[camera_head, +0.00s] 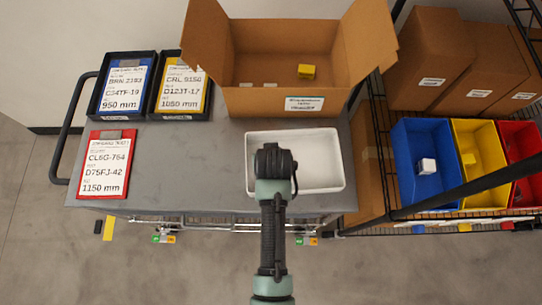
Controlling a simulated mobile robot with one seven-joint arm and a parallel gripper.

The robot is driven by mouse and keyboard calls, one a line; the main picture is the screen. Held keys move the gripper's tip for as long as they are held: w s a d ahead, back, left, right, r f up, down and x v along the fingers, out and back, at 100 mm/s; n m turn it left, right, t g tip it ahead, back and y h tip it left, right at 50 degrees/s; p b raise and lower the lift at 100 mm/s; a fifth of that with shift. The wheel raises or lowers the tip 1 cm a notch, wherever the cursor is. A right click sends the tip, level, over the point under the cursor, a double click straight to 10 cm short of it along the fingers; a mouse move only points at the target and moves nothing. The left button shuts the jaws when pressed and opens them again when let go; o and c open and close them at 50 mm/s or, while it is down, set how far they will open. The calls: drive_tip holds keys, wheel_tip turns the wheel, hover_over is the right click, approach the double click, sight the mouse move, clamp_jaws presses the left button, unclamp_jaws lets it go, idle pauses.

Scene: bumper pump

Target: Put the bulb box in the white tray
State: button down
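The white tray (325,165) sits on the grey cart top, in front of the open cardboard box. Its visible floor looks empty; its left part is hidden under my arm. My gripper end (275,160) is over the tray's left half, seen from above; its fingers are hidden. No box is plainly labelled as the bulb box. Small boxes in view are a white one (427,166) in the blue bin (405,140), a yellow one (468,159) in the yellow bin (490,150), and a yellow one (306,71) in the cardboard box (270,101).
Black trays with blue (124,87) and yellow (181,88) cards stand at the cart's back left. A red-edged card (108,164) lies at front left. A wire rack with the bins, a red bin (522,148) and closed cartons (425,60) stands right. The cart's (190,165) middle left is clear.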

drive_tip(key=shift+f, duration=0.2)
drive_tip(key=shift+f, duration=0.2)
drive_tip(key=shift+c, duration=1.8)
unclamp_jaws()
drive_tip(key=shift+r, duration=0.15)
